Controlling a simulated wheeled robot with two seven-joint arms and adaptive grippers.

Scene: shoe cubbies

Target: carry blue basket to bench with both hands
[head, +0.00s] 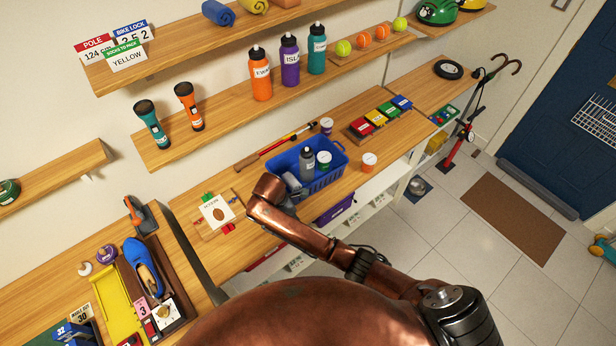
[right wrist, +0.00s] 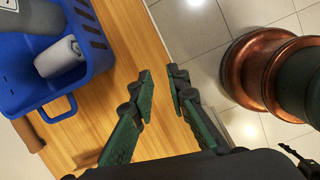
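The blue basket (head: 330,178) stands upright on the wooden bench top in the head view. My left gripper is not in view.
A card with a brown oval (head: 217,210) lies left. Colored boxes (head: 376,118) sit farther right. A shelf with bottles (head: 205,115) hangs above.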

